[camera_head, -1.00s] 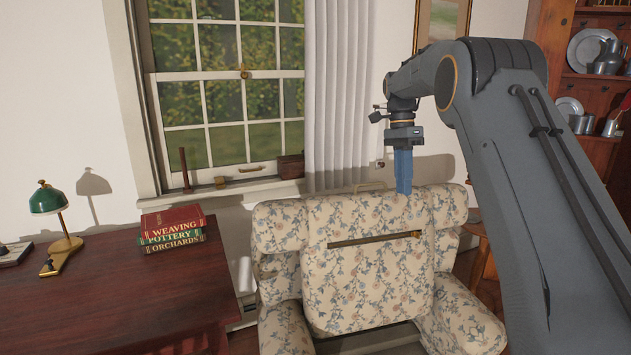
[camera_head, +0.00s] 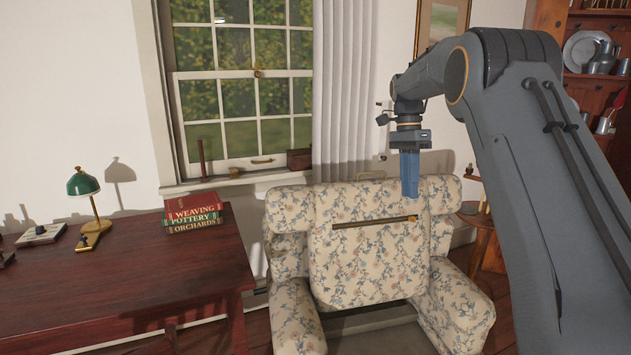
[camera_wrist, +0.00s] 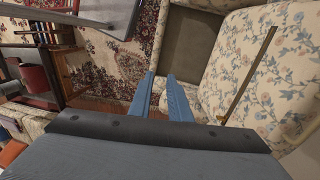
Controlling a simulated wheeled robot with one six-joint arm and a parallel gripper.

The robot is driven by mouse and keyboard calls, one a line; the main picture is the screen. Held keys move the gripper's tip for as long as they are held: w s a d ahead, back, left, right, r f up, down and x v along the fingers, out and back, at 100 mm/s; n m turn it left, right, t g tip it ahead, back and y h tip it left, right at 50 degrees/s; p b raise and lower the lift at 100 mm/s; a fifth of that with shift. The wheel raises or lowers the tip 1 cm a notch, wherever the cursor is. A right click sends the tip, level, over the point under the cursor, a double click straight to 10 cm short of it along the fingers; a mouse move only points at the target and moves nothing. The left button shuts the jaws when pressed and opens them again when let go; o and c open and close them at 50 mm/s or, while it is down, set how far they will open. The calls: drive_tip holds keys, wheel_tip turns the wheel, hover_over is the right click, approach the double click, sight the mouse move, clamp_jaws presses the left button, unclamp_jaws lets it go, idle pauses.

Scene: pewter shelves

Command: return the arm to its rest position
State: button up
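My arm rises at the right of the head view and bends over at the top, with my gripper (camera_head: 411,196) hanging down. Its blue fingers point at the floor in front of the floral armchair's (camera_head: 365,265) backrest in the picture. Whether they touch the chair cannot be told from this view. In the wrist view my gripper (camera_wrist: 161,76) shows two blue fingers apart with nothing between them. The armchair (camera_wrist: 285,60) fills the right of that view.
A dark red desk (camera_head: 120,285) stands at the left with a green lamp (camera_head: 84,184) and stacked books (camera_head: 192,212). A window (camera_head: 245,90) is behind. A small round table (camera_head: 474,218) and a wooden dresser (camera_head: 590,85) stand at the right. A patterned rug (camera_wrist: 100,75) lies below.

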drive_tip(key=s+a+f+n+t, duration=0.1)
drive_tip(key=s+f+n, duration=0.4)
drive_tip(key=s, duration=0.7)
drive_tip(key=s+a+f+n+t, duration=0.1)
drive_tip(key=s+f+n, duration=0.3)
drive_tip(key=s, duration=0.9)
drive_tip(key=s+a+f+n, duration=0.3)
drive_tip(key=s+f+n, duration=0.2)
drive_tip(key=s, duration=0.8)
drive_tip(key=shift+a+f+n+t+y, duration=0.15)
drive_tip(key=shift+f+n+t+y, duration=0.2)
drive_tip(key=shift+f, duration=0.35)
